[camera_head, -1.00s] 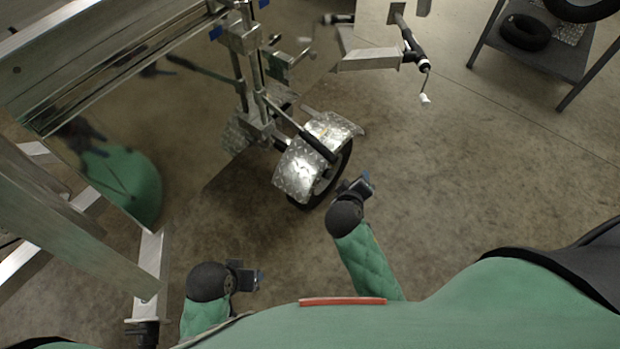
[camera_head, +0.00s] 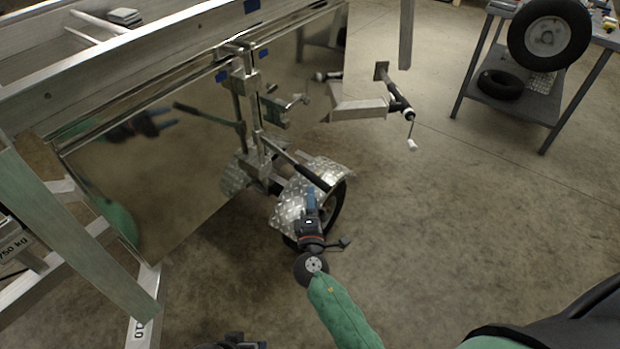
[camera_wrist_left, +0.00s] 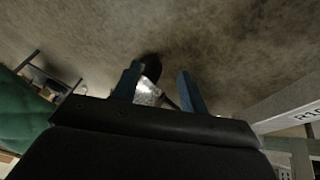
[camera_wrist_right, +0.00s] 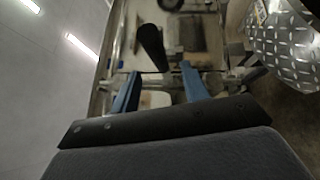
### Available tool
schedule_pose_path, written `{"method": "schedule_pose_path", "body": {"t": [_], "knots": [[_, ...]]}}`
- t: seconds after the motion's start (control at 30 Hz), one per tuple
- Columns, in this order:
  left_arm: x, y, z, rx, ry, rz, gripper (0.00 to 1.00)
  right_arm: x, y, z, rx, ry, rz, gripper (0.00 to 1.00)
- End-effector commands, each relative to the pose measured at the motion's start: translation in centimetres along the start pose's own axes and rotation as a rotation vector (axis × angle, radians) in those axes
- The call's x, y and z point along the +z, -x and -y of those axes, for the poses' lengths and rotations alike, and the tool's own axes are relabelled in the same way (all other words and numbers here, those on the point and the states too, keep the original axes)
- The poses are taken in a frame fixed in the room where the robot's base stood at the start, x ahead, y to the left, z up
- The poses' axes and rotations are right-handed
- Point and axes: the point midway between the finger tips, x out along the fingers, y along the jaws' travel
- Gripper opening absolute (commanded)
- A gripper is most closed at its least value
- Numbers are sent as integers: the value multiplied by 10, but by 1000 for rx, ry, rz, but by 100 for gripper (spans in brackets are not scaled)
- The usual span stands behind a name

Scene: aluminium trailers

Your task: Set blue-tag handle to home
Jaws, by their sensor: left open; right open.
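A lever handle with a black grip (camera_head: 313,177) slants down from the upright metal mechanism (camera_head: 246,100) on the trailer's side, above the fender. Small blue tags (camera_head: 222,75) sit on the rail and mechanism; I cannot tell which belongs to the handle. My right gripper (camera_head: 310,200) is open, just below the grip's end in the head view. In the right wrist view, the black grip (camera_wrist_right: 152,48) shows beyond and between the open fingers (camera_wrist_right: 158,85), apart from them. My left gripper (camera_head: 240,342) is open and empty, low at the bottom edge; its fingers (camera_wrist_left: 160,85) show apart.
A wheel under a diamond-plate fender (camera_head: 325,172) is right by my right gripper. A crank (camera_head: 400,103) on a metal arm juts out to the right. A bench (camera_head: 520,90) with tires stands at the back right. The floor in between is clear. A metal frame stands left.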

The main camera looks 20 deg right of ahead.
Motion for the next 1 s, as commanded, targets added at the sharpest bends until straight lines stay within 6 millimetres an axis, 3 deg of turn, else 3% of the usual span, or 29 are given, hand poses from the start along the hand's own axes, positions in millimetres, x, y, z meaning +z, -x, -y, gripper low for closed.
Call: {"method": "schedule_pose_path", "body": {"t": [0.17,0.6,1.0], "knots": [[-3,4,1,-6,-2,5,43,-2,-12,-4,12,15,-7,45],[4,39,18,-56,12,80,43,-2,-70,-4,10,12,-6,45],[2,42,21,-65,22,90,43,-2,-79,-2,9,12,-6,45]]}}
